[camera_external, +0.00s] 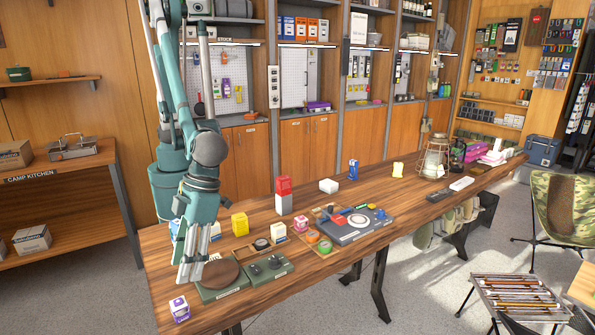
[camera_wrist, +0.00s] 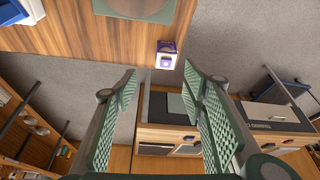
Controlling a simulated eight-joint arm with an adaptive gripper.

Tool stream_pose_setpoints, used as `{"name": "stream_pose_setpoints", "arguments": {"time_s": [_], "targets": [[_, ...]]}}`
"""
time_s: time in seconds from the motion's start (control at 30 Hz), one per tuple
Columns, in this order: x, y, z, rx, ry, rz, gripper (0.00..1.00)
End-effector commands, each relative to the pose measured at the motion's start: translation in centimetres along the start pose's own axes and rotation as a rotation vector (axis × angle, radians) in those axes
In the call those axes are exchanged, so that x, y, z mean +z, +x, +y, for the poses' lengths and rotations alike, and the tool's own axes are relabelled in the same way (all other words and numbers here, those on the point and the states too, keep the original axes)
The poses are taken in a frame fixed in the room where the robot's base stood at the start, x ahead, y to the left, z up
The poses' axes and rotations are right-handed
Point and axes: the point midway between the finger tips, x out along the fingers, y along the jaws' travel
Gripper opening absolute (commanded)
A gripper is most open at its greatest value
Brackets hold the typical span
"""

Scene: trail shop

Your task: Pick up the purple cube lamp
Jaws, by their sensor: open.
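The purple cube lamp (camera_external: 180,309) is a small white and purple cube on the near left corner of the wooden table. In the wrist view the lamp (camera_wrist: 167,56) sits at the table edge, just past the gap between my fingertips. My gripper (camera_external: 193,272) is open, points down and holds nothing. It is above and slightly behind the lamp, apart from it. In the wrist view both green ribbed fingers of my gripper (camera_wrist: 160,82) are spread wide.
A green tray (camera_external: 222,291) with a brown disc stands just right of the lamp. A dark green box (camera_external: 265,271) is beside it. The table edge is close to the lamp.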

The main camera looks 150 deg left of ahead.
Motion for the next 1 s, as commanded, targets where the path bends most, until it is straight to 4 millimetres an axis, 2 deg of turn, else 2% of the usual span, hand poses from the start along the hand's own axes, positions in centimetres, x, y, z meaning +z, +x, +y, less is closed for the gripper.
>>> {"name": "stream_pose_setpoints", "arguments": {"time_s": [0.1, 0.3, 0.77, 1.0], "targets": [[0.0, 1.6, -0.8, 0.019, 0.041, 0.009, 0.43], [0.0, 3.1, -1.5, 0.036, 0.083, 0.017, 0.43], [0.0, 3.5, -1.6, 0.040, 0.092, 0.019, 0.43], [0.0, 5.2, -1.5, 0.040, 0.091, 0.019, 0.43]]}}
